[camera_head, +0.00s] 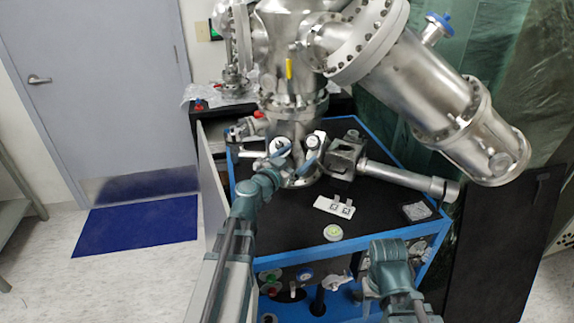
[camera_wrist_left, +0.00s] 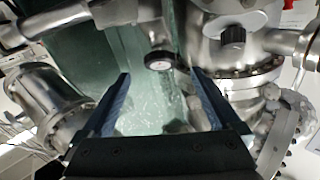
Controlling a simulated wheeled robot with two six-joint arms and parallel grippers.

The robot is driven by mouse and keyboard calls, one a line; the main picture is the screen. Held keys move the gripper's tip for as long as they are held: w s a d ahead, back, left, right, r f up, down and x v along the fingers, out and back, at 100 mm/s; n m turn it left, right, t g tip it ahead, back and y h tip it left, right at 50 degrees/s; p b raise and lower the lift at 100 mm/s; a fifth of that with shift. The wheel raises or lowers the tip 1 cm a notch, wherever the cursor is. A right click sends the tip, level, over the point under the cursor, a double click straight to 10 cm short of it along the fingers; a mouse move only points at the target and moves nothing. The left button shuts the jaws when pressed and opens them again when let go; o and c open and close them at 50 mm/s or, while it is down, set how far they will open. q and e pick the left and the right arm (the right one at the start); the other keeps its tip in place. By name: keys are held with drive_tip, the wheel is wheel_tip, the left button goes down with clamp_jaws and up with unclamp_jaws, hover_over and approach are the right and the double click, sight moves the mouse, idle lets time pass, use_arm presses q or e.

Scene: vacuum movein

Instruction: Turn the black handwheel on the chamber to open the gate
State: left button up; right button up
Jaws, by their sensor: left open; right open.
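The steel chamber (camera_head: 290,95) stands at the back of the black-topped bench in the head view. Its lower body also fills the right of the left wrist view (camera_wrist_left: 240,60). A small black knob (camera_wrist_left: 233,37) on it, likely the black handwheel, shows in that view, right of the fingers and apart from them. I cannot pick this knob out in the head view. My left gripper (camera_head: 297,156) is open in front of the chamber's lower part. Its fingers (camera_wrist_left: 160,75) show nothing gripped. My right arm is at the lower right of the head view; its fingers are not seen.
A thick steel tube (camera_head: 455,110) juts from the chamber to the right. A white plate (camera_head: 334,207) and a round green-centred disc (camera_head: 333,232) lie near the front edge. Tools hang below.

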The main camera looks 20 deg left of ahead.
use_arm(q)
drive_tip(key=v, duration=0.5)
drive_tip(key=shift+s, duration=0.35)
drive_tip(key=shift+a, duration=0.15)
use_arm(e)
drive_tip(key=shift+d, duration=0.1)
